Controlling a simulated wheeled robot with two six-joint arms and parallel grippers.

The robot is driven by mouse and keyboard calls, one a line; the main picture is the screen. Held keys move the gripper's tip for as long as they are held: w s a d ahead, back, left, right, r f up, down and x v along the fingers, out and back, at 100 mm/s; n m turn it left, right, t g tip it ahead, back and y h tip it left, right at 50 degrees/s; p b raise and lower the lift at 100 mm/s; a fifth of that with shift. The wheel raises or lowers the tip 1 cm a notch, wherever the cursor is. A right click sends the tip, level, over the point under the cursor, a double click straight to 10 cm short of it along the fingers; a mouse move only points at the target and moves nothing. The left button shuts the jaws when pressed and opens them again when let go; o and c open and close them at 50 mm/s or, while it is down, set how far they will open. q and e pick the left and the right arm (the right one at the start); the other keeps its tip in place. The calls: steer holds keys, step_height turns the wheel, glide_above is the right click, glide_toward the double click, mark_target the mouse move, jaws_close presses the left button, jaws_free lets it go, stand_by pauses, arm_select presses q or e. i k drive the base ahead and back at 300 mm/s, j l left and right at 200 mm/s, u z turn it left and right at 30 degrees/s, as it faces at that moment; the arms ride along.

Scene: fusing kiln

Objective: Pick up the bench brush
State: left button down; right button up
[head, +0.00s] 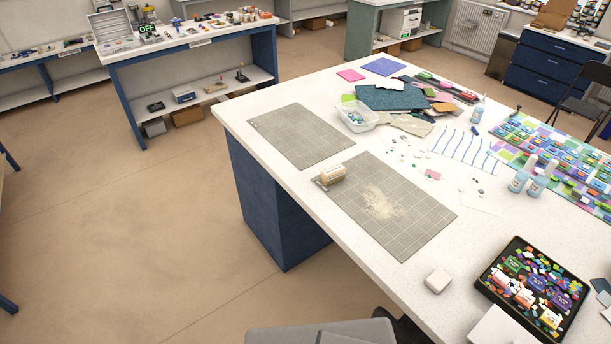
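I cannot make out a bench brush for certain in the head view. A small jar (332,174) with a pale label lies on its side on the nearer grey gridded mat (415,234). A patch of pale powder or crumbs (381,203) is spread on that mat, to the right of the jar. Neither of my grippers shows in this view.
The white worktable (341,86) also holds a second bare mat (301,136), a clear tub (356,117), coloured sheets (392,94), bottles (522,175), a black tray of coloured pieces (534,288) and a white block (438,281). Open floor (130,230) lies left.

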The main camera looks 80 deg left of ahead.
mark_target(331, 174)
steer(key=u, duration=2.7)
